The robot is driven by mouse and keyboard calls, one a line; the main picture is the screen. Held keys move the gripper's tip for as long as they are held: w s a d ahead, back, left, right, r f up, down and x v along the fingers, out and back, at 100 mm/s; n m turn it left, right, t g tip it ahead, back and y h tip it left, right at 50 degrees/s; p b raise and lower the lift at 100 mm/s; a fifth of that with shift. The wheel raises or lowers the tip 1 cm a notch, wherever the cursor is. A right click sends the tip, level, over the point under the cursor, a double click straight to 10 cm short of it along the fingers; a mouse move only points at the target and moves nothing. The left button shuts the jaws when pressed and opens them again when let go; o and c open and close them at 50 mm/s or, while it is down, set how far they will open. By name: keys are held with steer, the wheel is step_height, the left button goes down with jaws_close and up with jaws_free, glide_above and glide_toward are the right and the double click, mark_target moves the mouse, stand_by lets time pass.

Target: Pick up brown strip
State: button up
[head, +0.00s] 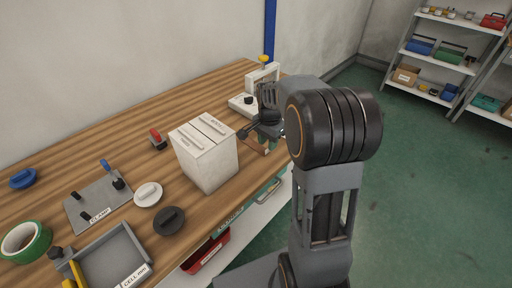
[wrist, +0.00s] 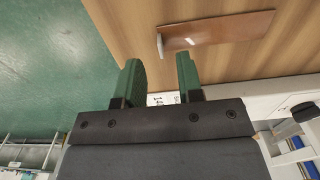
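The brown strip (wrist: 222,32) lies flat on the wooden bench (wrist: 115,22) in the wrist view, near the top. A small white upright piece stands at its left end. My gripper (wrist: 162,80) has two green fingers, apart with nothing between them. The strip is ahead of the fingertips and a little to the right, not touching them. In the head view my gripper is over the bench's right edge, beyond the white box (head: 205,157); my arm partly hides that area, and I cannot make out the strip clearly there.
A white stand (head: 262,80) with a yellow knob is just behind my gripper. A red-and-black piece (head: 157,138), a grey clamp plate (head: 84,208), a grey tray (head: 121,250) and green tape (head: 26,241) lie to the left. Green floor is open on the right.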

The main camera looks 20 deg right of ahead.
steer(key=shift+f, duration=1.6)
steer(key=shift+c, duration=0.3)
jaws_close()
